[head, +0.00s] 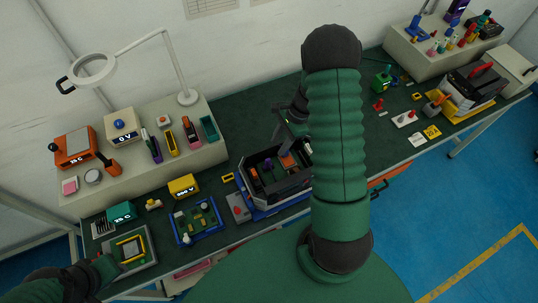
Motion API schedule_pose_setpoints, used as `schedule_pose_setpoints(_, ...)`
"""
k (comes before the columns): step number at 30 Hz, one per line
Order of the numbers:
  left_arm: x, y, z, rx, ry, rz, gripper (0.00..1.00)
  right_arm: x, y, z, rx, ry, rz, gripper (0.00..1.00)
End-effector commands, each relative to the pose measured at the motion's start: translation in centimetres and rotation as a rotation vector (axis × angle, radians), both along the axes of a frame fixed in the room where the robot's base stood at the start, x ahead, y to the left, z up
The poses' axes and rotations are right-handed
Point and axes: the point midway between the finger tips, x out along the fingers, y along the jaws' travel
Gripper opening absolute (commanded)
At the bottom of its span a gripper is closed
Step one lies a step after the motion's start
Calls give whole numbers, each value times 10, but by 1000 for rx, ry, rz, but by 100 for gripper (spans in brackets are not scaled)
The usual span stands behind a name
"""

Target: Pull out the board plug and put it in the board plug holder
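An open dark box with a board and coloured parts inside (262,158) stands on the bench near the middle. A small orange-brown part (288,161) stands in it; I cannot tell whether this is the board plug. My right gripper (287,135) is just above and behind that part, partly hidden by my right arm. Its grey finger points down, and whether it holds anything is unclear. My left gripper (112,268) is low at the left, by a grey device with a yellow-framed window (131,248); its fingers are not clear. I cannot pick out the board plug holder.
A blue tray with a green board (196,222) and a yellow meter (183,187) stand left of the box. A raised shelf (205,155) with instruments and a magnifier lamp (93,68) is at the back left. Bare green mat (240,110) lies behind the box.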

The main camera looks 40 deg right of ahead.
Motion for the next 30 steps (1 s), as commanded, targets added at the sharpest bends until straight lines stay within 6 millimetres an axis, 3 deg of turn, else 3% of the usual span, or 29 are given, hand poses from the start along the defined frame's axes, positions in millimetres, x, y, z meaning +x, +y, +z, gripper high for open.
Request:
schedule_pose_setpoints(9, 0, 0, 19, 0, 0, -1, 36, 10, 29, -68, 1, 4, 4, 40)
schedule_pose_setpoints(15, 0, 0, 25, 0, 0, -1, 36, 13, 41, -96, -4, 1, 3, 40)
schedule_pose_setpoints(25, 0, 0, 25, 0, 0, 0, 36, 15, 41, -104, -5, -1, 3, 40)
schedule_pose_setpoints(30, 0, 0, 25, 0, 0, 0, 36, 15, 41, -104, -3, -1, 4, 19)
